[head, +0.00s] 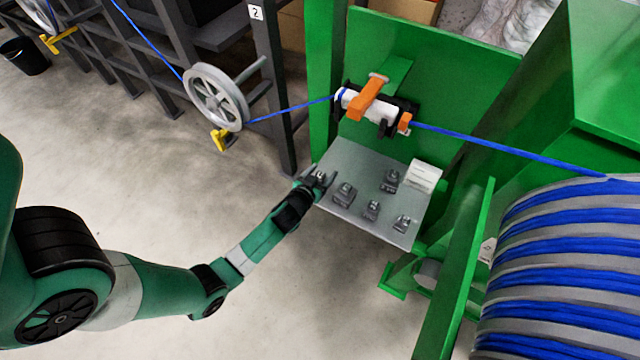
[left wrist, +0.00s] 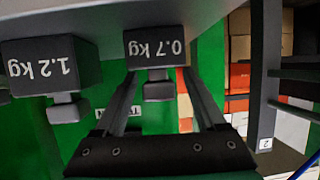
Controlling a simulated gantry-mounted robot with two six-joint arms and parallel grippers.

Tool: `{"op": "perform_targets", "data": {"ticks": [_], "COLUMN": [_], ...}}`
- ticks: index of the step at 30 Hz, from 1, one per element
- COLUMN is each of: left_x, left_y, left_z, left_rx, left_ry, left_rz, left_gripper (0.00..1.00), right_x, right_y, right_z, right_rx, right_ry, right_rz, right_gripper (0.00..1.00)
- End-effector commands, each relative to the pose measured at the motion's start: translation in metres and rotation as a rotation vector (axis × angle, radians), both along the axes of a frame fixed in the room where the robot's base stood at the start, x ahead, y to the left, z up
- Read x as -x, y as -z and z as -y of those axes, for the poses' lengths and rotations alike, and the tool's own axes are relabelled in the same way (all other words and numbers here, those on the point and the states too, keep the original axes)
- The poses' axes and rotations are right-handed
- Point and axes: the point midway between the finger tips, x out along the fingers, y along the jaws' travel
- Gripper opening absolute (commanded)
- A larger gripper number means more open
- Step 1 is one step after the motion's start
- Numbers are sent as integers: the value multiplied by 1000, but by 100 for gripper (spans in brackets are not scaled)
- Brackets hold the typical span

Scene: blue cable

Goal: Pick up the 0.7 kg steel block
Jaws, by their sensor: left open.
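The 0.7 kg steel block (left wrist: 155,48) shows upside down in the left wrist view, dark grey with a white label and a small knob (left wrist: 158,92). In the head view it is mostly hidden by my gripper at the left edge of the grey metal shelf (head: 350,165). My left gripper (head: 319,179) is open, its fingers on either side of the knob; in the left wrist view the fingers (left wrist: 161,82) show gaps to it. The block rests on the shelf. My right gripper is in neither view.
The 1.2 kg block (left wrist: 50,65) stands close beside the 0.7 kg one. Other blocks (head: 372,209) and a white item (head: 424,176) share the shelf. A blue cable (head: 480,137) runs taut above, through an orange-handled clamp (head: 367,98). A cable drum (head: 560,270) is at right.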

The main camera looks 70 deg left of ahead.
Motion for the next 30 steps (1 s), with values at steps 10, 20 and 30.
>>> {"op": "perform_targets", "data": {"ticks": [10, 20, 30], "left_x": [-9, -9, -9], "left_y": [4, 4, 4], "left_z": [-8, -8, -8], "left_rx": [0, 0, 0], "left_ry": [0, 0, 0], "left_rz": [0, 0, 0], "left_gripper": [69, 10, 0], "right_x": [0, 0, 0], "right_y": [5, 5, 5], "right_z": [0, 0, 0], "right_rx": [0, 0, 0], "right_ry": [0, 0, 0], "right_rz": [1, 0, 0], "right_gripper": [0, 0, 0]}}
